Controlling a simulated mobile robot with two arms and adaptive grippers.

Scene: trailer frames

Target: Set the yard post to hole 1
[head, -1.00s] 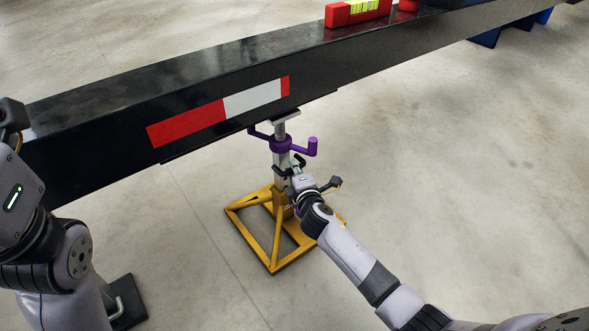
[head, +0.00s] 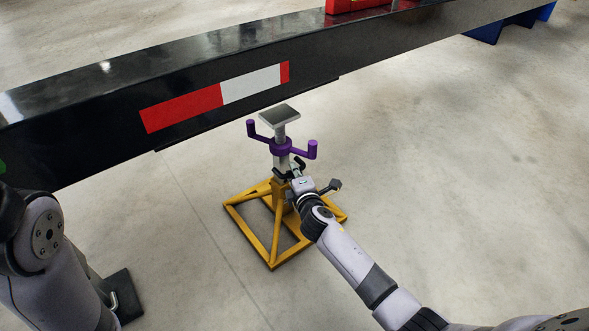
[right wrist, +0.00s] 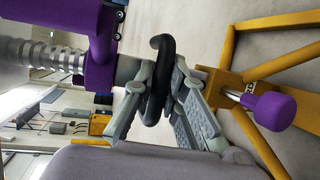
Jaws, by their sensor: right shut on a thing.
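The yard post (head: 281,161) stands upright in a yellow frame base (head: 272,248) on the floor. It has a purple two-armed crank (head: 281,148) and a square grey top plate (head: 279,114). My right gripper (head: 298,170) is at the post below the crank. In the right wrist view, its fingers (right wrist: 158,92) are shut on a black loop handle (right wrist: 160,60) on the post. A purple knob on a metal pin (right wrist: 268,108) sits at the yellow base. Hole numbers are not readable.
The black beam (head: 110,115) with a red and white strip (head: 215,97) crosses above and behind the post. A red level (head: 356,4) lies on it, cut by the top edge. Blue supports (head: 484,34) stand at the back right. The floor at right is clear.

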